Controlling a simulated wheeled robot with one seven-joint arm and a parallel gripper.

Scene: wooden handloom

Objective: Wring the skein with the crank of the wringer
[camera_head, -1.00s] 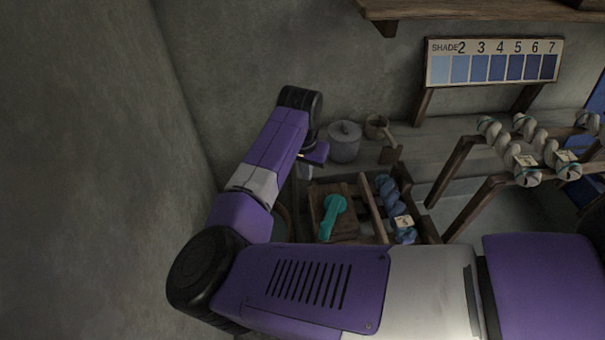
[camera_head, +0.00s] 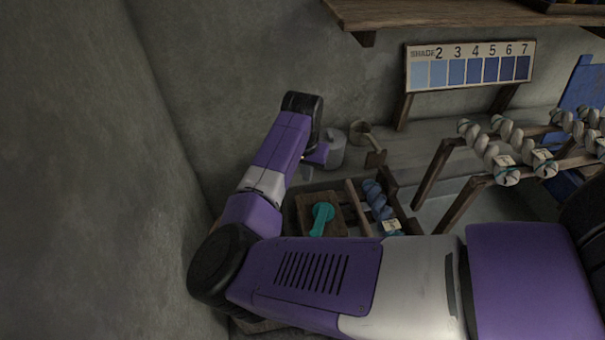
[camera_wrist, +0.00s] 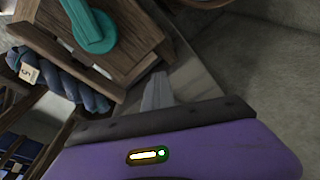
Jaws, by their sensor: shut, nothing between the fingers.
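The wringer is a wooden box (camera_head: 305,212) with a teal crank (camera_head: 322,217) on its face. The crank also shows at the top of the wrist view (camera_wrist: 88,25). A twisted blue skein (camera_head: 376,198) with a small pale tag hangs beside the wringer, to its right in the head view. In the wrist view the skein (camera_wrist: 68,82) lies to the left, its tag reading 5. My gripper (camera_wrist: 158,90) is shut and empty, apart from the crank. In the head view it is up and left of the crank, its fingertips small and hard to make out.
Pale skeins (camera_head: 488,150) hang on a wooden rack at right. A shade chart (camera_head: 470,68) stands at the back. The wall is close on the left.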

